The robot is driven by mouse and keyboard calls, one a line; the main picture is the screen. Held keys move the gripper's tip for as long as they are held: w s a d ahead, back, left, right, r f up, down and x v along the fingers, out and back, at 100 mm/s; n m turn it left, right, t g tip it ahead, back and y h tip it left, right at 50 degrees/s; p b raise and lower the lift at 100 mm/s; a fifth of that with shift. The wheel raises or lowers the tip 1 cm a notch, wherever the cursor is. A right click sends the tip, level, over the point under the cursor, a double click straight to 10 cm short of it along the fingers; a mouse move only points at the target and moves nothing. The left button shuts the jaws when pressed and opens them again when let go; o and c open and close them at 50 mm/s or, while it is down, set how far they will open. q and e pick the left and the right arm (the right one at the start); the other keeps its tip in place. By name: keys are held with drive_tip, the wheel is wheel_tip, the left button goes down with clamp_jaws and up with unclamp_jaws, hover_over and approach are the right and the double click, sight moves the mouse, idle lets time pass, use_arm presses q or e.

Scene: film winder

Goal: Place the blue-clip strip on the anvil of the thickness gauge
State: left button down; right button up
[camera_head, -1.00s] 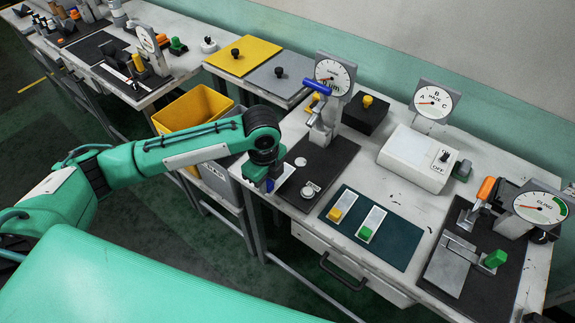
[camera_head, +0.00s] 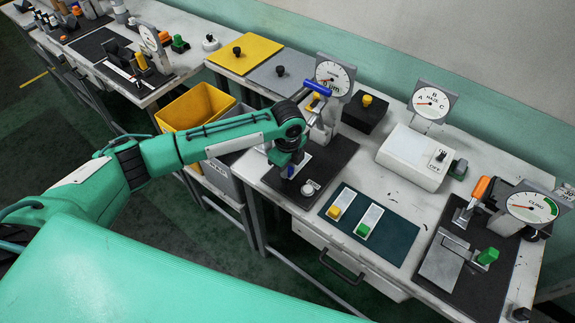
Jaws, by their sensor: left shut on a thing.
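The thickness gauge has a round dial (camera_head: 334,77), a blue lever (camera_head: 318,88) and a black base plate (camera_head: 330,160). My left gripper (camera_head: 289,168) points down over the left part of this base. It is shut on the blue-clip strip (camera_head: 302,164), whose pale face shows just right of the fingers; the blue clip is mostly hidden. The anvil is hidden behind the gripper and strip, so I cannot tell whether the strip touches it. A round knob (camera_head: 309,188) sits at the front of the base. My right gripper is out of view.
A dark mat (camera_head: 395,240) holds a yellow-clip strip (camera_head: 340,207) and a green-clip strip (camera_head: 370,221). A haze meter (camera_head: 415,157) and a clamp device with a dial (camera_head: 532,207) stand to the right. Yellow and grey bins (camera_head: 195,106) are at the left.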

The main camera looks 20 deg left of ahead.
use_arm(q)
drive_tip(key=shift+f, duration=0.1)
drive_tip(key=c, duration=1.3)
unclamp_jaws()
drive_tip(key=shift+o, duration=0.2)
wheel_tip(320, 180, up, 12)
drive_tip(key=b, duration=0.2)
drive_tip(key=shift+b, duration=0.4)
